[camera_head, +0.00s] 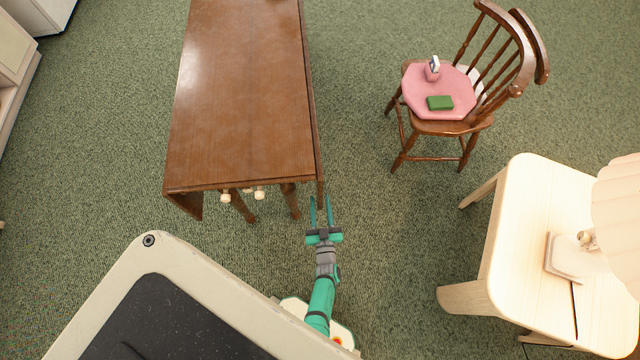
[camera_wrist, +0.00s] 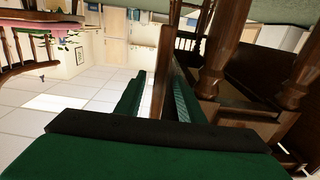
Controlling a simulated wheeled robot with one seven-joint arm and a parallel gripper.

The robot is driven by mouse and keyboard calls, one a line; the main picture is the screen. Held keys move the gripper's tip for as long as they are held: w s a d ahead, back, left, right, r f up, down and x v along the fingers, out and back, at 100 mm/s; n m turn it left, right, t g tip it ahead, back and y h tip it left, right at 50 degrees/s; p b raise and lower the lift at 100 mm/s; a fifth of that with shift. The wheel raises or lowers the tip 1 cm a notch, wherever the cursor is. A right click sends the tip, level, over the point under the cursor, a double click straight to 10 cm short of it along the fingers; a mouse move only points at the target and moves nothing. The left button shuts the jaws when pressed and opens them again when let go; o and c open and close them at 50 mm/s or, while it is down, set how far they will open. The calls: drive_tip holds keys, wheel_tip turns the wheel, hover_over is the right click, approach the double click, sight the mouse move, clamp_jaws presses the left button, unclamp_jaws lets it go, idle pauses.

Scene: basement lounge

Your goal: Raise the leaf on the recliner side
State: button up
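A brown wooden drop-leaf table (camera_head: 245,95) stands at the upper left of centre in the head view. Its right leaf (camera_head: 319,150) hangs down along the right side and shows as a thin edge. Its left leaf (camera_head: 187,204) also hangs down. My gripper (camera_head: 322,205) is at the near end of the right leaf, with its fingers apart. In the wrist view the fingers (camera_wrist: 157,100) are open, and the hanging leaf (camera_wrist: 162,75) stands on edge between their tips. Contact cannot be told. Turned table legs (camera_wrist: 212,55) show to the right.
A wooden chair (camera_head: 448,127) with a pink cushion (camera_head: 415,105), a green book (camera_head: 440,102) and a small mug-like item (camera_head: 432,70) stands right of the table. A pale side table (camera_head: 520,215) with a lamp (camera_head: 618,210) is at lower right. Carpet between table and chair is clear.

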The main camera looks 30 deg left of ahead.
drive_tip(key=shift+w+a, duration=0.35)
drive_tip(key=shift+w, duration=0.15)
clamp_jaws()
drive_tip(key=shift+w, duration=0.1)
